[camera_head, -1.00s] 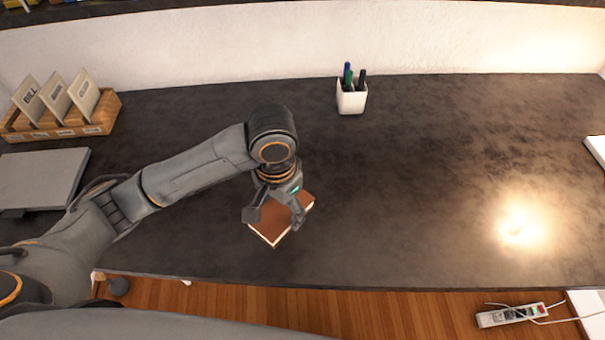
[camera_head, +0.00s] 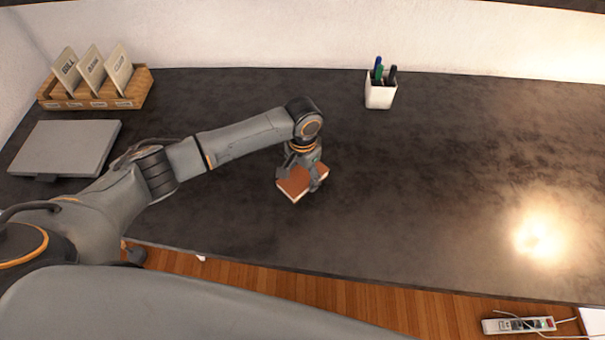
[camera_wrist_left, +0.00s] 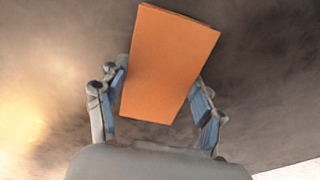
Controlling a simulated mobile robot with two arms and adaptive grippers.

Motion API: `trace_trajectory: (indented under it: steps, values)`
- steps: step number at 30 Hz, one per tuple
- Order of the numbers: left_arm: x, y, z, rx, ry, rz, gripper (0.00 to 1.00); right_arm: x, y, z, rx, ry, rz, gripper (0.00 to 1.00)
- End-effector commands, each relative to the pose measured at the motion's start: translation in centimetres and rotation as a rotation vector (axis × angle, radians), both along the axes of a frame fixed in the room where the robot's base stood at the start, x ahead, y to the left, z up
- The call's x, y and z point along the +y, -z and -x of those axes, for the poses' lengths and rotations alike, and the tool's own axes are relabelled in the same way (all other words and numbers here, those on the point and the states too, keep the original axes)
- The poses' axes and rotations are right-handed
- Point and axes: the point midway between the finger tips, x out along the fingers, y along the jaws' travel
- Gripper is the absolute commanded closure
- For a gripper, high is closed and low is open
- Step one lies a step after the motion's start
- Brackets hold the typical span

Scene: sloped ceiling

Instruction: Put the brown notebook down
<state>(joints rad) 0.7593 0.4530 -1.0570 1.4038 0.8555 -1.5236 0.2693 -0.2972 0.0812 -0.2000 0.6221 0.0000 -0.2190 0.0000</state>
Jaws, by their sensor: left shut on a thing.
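The brown notebook (camera_head: 294,186) is held flat over the dark desk, between the two fingers of my left gripper (camera_head: 300,178). In the left wrist view the notebook (camera_wrist_left: 168,65) looks orange-brown and sits between the fingers, one along each long side. The left gripper is shut on it and points down. A gap between the notebook and the desk top (camera_head: 430,190) is hard to judge; it looks low over or at the surface. My right gripper is not in view.
A white pen cup (camera_head: 380,95) with pens stands behind and right of the notebook. A wooden box with cards (camera_head: 95,95) and a closed grey laptop-like slab (camera_head: 65,147) are at the left. The desk's middle and right are clear. A power strip (camera_head: 518,325) lies below the front edge.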

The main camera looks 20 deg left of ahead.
Motion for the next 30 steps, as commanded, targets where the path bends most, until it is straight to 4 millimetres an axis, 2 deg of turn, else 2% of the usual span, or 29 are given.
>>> trace_trajectory:
  steps: [12,13,16,26,30]
  values:
    - [0.0,0.8,0.0,-0.001,-0.001,0.000,0.70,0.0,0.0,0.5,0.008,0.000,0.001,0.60]
    - [0.0,0.8,0.0,-0.001,-0.001,0.000,0.29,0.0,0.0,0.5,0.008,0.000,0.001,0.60]
    - [0.0,0.8,0.0,-0.001,-0.001,0.000,0.10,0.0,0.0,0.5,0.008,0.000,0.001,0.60]
    - [0.0,0.7,0.0,-0.001,-0.001,0.000,0.10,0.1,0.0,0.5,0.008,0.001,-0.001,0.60]
    - [0.0,-0.3,-0.1,-0.004,0.001,0.002,0.10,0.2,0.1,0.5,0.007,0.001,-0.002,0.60]
